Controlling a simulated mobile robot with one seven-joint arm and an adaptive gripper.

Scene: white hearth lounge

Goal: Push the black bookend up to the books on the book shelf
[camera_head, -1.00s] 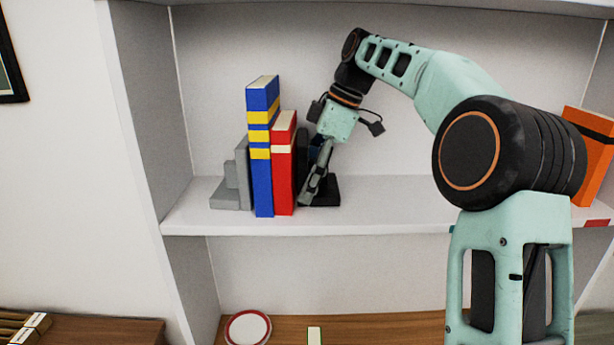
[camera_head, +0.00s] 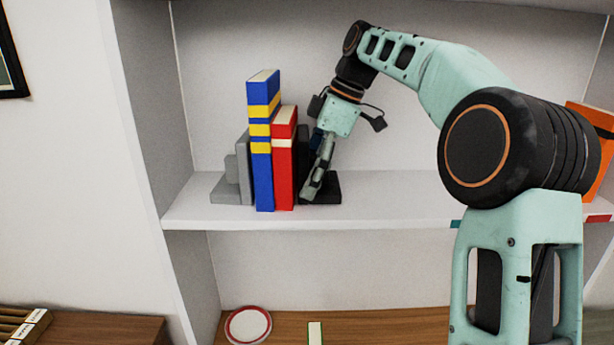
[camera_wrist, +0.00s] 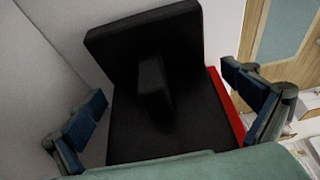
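The black bookend (camera_head: 331,188) stands on the white book shelf (camera_head: 390,211), its upright beside the red book (camera_head: 283,165). The red book stands against the blue book with yellow bands (camera_head: 262,180). A grey bookend (camera_head: 230,188) stands on their left. The black upright looks very close to the red book; I cannot tell whether they touch. In the wrist view the black bookend (camera_wrist: 125,130) shows its base, upright and middle rib, with red along its right edge. My gripper (camera_head: 314,192) points down at the bookend; its fingers (camera_wrist: 168,88) are spread apart, one on each side.
An orange book (camera_head: 592,150) leans at the right end of the shelf, partly behind my arm. The shelf between the black bookend and my arm is clear. A red-rimmed plate (camera_head: 248,325) is on the wooden surface below. A white side wall (camera_head: 145,120) bounds the shelf at left.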

